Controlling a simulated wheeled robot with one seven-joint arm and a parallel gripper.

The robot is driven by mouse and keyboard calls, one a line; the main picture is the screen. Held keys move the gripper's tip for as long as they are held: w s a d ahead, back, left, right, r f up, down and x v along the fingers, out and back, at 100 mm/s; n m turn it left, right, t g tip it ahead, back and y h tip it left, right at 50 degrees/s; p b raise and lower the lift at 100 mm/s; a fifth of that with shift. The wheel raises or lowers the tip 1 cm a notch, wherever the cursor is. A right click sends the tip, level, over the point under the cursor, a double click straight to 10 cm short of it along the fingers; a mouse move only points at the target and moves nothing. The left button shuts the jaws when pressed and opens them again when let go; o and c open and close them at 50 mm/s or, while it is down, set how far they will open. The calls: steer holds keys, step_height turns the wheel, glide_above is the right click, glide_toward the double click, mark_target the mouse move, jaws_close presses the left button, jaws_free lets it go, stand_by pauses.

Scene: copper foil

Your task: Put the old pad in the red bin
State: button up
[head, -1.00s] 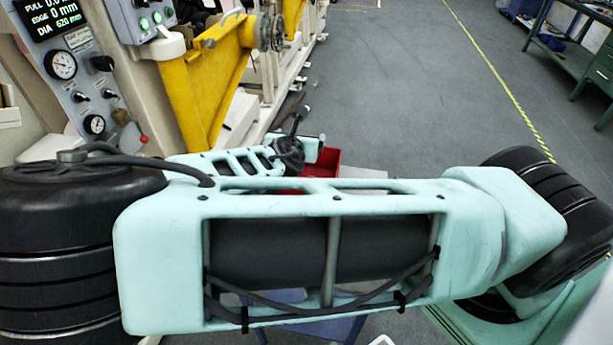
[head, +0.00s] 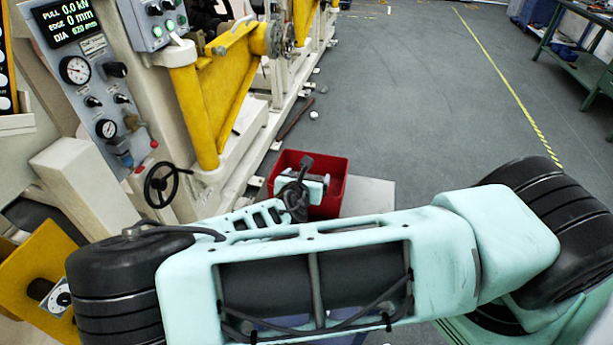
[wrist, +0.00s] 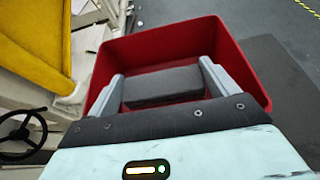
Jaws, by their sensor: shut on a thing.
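The old pad is a dark grey block (wrist: 163,86) held between the two grey fingers of my gripper (wrist: 161,74) in the wrist view. The red bin (wrist: 243,62) is open-topped and lies around and below the pad in that view. In the head view the red bin (head: 337,198) stands on the floor past my arm, with my gripper (head: 316,181) over its opening. I cannot make out the pad in the head view. The depth between the pad and the bin floor cannot be told.
A yellow machine frame (head: 196,110) and a control panel (head: 88,75) stand left of the bin. A black handwheel (head: 163,185) is close by on the left. A light flat plate (head: 370,197) lies right of the bin. Grey floor (head: 410,90) beyond is clear.

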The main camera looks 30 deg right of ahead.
steer(key=shift+f+b, duration=0.4)
steer(key=shift+b, duration=0.1)
steer(key=shift+f, duration=0.2)
steer(key=o, duration=0.8)
steer(key=shift+o, duration=0.2)
steer(key=shift+r, duration=0.1)
